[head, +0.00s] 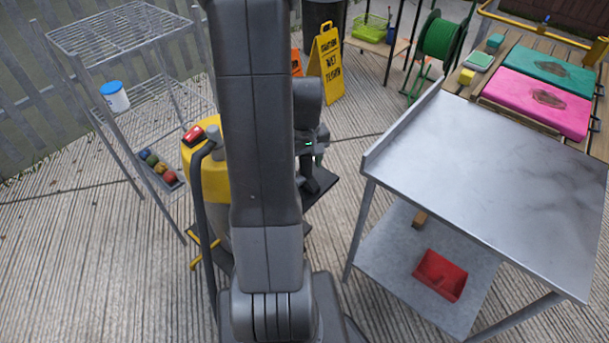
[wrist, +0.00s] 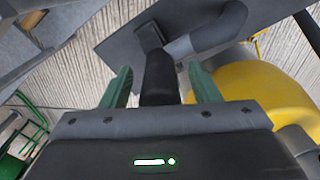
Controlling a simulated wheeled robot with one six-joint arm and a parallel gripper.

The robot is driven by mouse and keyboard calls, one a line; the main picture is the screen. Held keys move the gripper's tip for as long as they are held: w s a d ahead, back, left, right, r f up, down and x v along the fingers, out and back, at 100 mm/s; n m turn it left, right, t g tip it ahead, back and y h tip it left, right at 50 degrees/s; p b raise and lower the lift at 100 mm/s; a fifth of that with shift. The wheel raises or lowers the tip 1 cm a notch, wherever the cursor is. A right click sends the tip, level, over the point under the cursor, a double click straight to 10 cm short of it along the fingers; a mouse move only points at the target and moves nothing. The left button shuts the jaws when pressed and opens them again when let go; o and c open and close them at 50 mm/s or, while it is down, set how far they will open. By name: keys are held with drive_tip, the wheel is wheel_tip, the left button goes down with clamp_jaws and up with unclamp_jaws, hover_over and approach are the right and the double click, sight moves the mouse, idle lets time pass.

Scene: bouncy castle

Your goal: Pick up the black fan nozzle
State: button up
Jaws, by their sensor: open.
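The black fan nozzle (head: 310,184) stands on a dark flat board (head: 325,182), partly hidden by my gripper and arm in the head view. In the wrist view the nozzle (wrist: 159,78) is a dark upright tube between my two green fingers, with its wider foot (wrist: 149,36) on the dark board. My gripper (wrist: 159,85) is open, with a finger on each side of the nozzle. A gap shows on both sides. My gripper (head: 316,160) also shows beside my arm in the head view.
A yellow machine (head: 212,182) with a dark hose stands just left of my arm. A metal table (head: 480,170) is close on the right, with a red bin (head: 440,275) on its lower shelf. A wire rack (head: 125,40) stands left. A yellow wet-floor sign (head: 327,65) stands behind.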

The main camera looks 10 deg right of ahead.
drive_tip(key=c, duration=1)
